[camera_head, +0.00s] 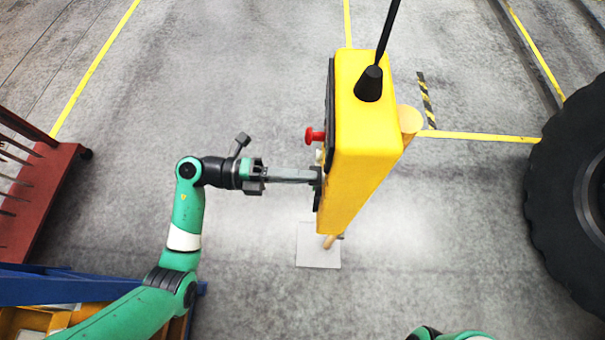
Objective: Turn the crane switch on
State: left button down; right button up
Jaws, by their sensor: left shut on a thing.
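A tall yellow control box (366,130) with a black antenna stands upright in the middle. Its dark front panel faces left and is seen nearly edge-on. A red mushroom button (315,136) sticks out of the panel, with a small pale knob (319,156) below it. My left gripper (314,177) reaches in from the left, its fingertips at the panel below these. It is shut on the crane switch, which the fingers mostly hide; its setting cannot be told. Of my right arm only a small part shows at the bottom edge; its gripper is out of view.
The box is on a wooden post with a pale base plate (319,255). A large black tyre (565,190) stands at right. A red slatted rack (48,195) is at left, with a blue-edged container (60,287) at lower left. The floor between is clear.

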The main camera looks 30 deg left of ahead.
dwell(0.3)
pick_arm(q)
jog(key=c, duration=0.9)
grip_release()
jog(key=b+v, duration=0.1)
jog(key=v, duration=1)
jog(key=shift+s+a+b, duration=0.2)
jog(key=shift+a+b, duration=0.1)
jog(key=shift+b, duration=0.05)
